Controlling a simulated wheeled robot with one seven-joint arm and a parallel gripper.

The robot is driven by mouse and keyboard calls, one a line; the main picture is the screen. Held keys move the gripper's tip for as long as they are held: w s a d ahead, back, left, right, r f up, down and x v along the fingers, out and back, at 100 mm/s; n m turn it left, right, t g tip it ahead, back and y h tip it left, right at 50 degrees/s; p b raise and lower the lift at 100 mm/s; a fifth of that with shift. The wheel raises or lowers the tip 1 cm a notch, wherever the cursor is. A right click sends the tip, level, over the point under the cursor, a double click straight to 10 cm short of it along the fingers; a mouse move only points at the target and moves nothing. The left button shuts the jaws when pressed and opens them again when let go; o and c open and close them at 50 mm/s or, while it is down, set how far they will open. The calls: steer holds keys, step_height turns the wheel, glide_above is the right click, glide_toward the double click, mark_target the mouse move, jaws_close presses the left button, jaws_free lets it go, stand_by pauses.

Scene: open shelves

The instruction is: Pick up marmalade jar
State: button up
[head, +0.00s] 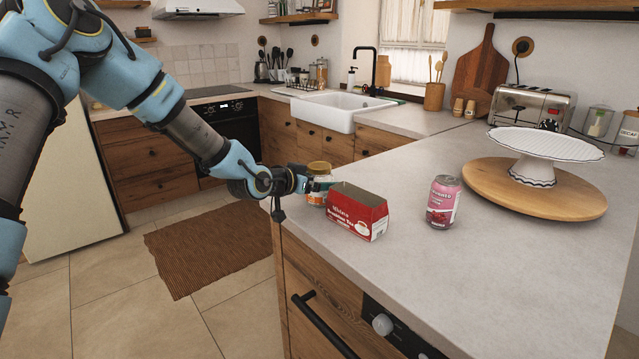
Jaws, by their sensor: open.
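A jar with a gold lid and an orange label, which looks like the marmalade jar (319,169), stands on the counter near its left edge. It is just behind and left of a red tea box (357,213). My gripper (317,184) comes in from the left at jar height and is open. Its end overlaps the jar in the head view and hides part of the jar's middle. I cannot tell whether the fingers touch the jar or are around it.
A pink can (442,202) stands right of the tea box. A white cake stand (537,167) sits on a round wooden board (580,198) farther right. A toaster (532,106) is behind. The front of the counter (480,280) is clear.

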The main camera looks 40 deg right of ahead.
steer(key=shift+c, duration=0.4)
steer(key=c, duration=1)
steer(key=shift+c, duration=0.9)
steer(key=shift+r, duration=0.15)
